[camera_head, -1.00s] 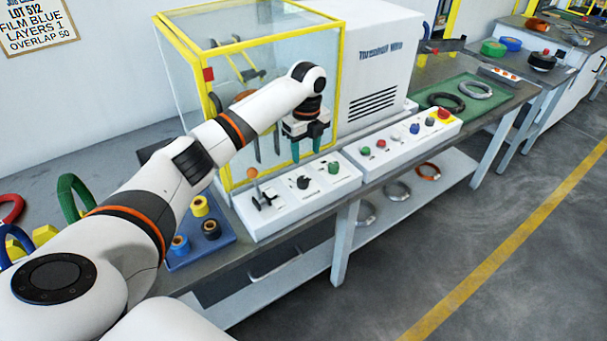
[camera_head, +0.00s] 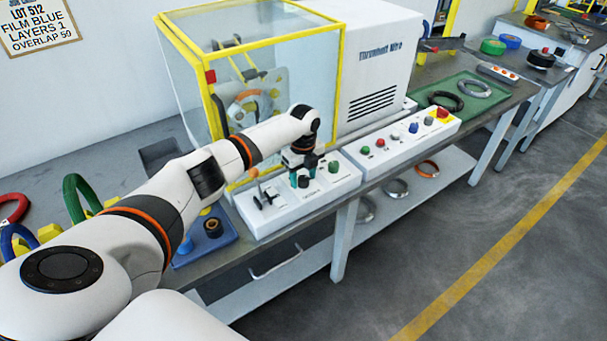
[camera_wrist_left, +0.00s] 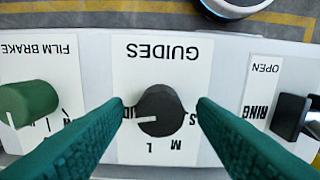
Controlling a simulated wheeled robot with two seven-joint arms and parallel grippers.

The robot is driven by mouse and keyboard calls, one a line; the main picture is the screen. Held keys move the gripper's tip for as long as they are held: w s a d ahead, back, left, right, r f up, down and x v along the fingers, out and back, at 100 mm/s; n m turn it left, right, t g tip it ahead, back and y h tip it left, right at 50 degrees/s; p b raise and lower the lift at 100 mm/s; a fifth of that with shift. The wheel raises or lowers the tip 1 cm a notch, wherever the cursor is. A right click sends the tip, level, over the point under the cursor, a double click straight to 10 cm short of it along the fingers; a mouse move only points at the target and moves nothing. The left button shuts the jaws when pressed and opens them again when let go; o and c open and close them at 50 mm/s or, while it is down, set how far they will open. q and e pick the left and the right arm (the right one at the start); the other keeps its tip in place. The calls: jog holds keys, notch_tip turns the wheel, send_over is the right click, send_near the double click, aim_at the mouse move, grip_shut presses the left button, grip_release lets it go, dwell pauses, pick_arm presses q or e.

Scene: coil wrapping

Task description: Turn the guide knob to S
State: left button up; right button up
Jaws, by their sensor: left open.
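The guide knob (camera_wrist_left: 161,110) is a round black knob on a white plate marked GUIDES, seen upside down in the left wrist view. Its white pointer line points to picture left, toward a label partly hidden by a finger. The S mark (camera_wrist_left: 193,118) is at the knob's right, partly behind the other finger; M and L are below. My left gripper (camera_wrist_left: 162,106) is open, with one teal finger on each side of the knob and gaps visible. In the head view my left gripper (camera_head: 302,179) is low over the white control panel (camera_head: 285,206). My right gripper is out of view.
A green film brake knob (camera_wrist_left: 28,102) and a black switch (camera_wrist_left: 292,116) flank the guide knob. An orange-tipped lever (camera_head: 254,173) stands on the same panel. A yellow-framed clear enclosure (camera_head: 335,90) rises behind. A blue tray (camera_head: 200,252) lies to the left.

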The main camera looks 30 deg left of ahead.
pick_arm(q)
jog(key=c, duration=1)
